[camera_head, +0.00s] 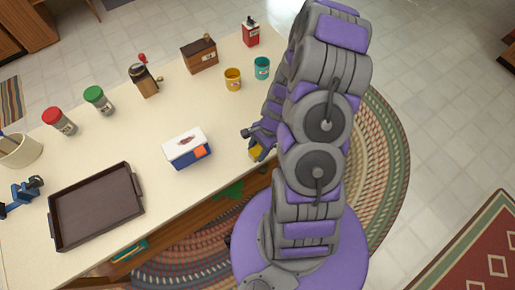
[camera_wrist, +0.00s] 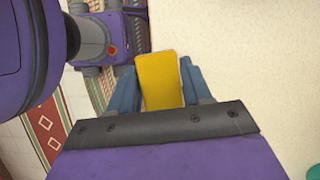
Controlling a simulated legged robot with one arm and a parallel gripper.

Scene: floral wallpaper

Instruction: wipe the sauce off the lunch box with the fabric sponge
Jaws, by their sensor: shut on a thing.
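The lunch box (camera_head: 187,152) is a white-topped box with blue sides and an orange patch, standing near the front edge of the table. A dark reddish-brown sauce smear (camera_head: 186,141) lies on its white top. My gripper (camera_head: 254,145) is to the right of the lunch box, apart from it. It is shut on the yellow fabric sponge (camera_head: 256,150), which is partly hidden by the fingers in the head view. In the wrist view the sponge (camera_wrist: 160,80) sits between the two blue-grey fingers. The lunch box does not show in the wrist view.
The cream table (camera_head: 130,130) carries a dark tray (camera_head: 96,205) at left, red-topped (camera_head: 59,121) and green-topped (camera_head: 98,100) shakers, a grinder (camera_head: 145,80), a brown box (camera_head: 199,56), and yellow (camera_head: 233,79) and teal (camera_head: 262,68) cups. Bare tabletop surrounds the lunch box.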

